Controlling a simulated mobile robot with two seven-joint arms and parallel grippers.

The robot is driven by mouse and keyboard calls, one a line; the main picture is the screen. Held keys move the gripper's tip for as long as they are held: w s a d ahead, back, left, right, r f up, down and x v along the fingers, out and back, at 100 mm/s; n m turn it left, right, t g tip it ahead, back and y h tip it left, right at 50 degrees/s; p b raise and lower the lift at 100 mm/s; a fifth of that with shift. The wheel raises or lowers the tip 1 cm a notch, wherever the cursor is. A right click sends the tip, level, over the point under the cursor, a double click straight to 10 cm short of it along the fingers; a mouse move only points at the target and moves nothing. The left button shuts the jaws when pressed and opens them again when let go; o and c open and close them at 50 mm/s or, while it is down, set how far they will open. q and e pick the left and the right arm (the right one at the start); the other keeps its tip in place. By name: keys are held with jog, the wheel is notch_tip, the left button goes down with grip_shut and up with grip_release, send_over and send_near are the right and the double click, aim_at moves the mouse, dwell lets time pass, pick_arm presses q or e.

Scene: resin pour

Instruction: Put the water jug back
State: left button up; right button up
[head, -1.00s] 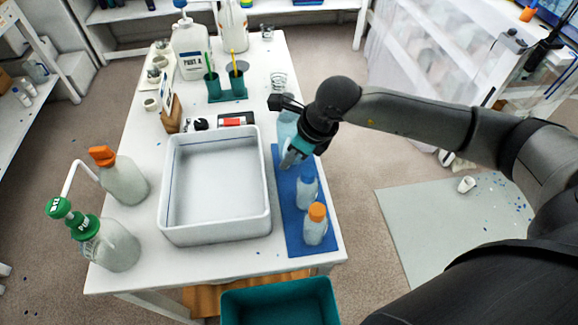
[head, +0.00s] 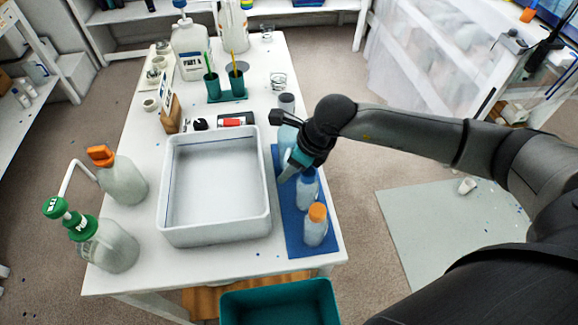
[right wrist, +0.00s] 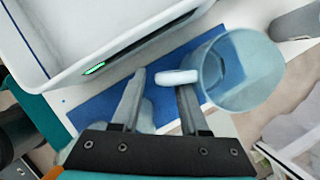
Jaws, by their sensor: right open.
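The water jug (head: 287,136) is a clear, bluish vessel standing at the far end of the blue mat (head: 293,222), on the right side of the white table. My right gripper (head: 292,168) is at the near side of the jug and partly covers it in the head view. In the right wrist view the jug (right wrist: 243,70) shows its round rim, and its pale handle (right wrist: 176,77) lies at the tips of the open fingers (right wrist: 160,100). I cannot tell whether a finger touches the handle. My left gripper is out of view.
A grey cup (head: 286,103) stands behind the jug. A teal bin (head: 280,305) is at the table's front.

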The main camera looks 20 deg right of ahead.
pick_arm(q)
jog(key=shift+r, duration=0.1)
pick_arm(e)
jog(key=shift+r, duration=0.15)
pick_arm(q)
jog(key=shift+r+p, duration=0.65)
jog(key=shift+p, duration=0.05)
pick_arm(e)
jog(key=v, duration=1.2)
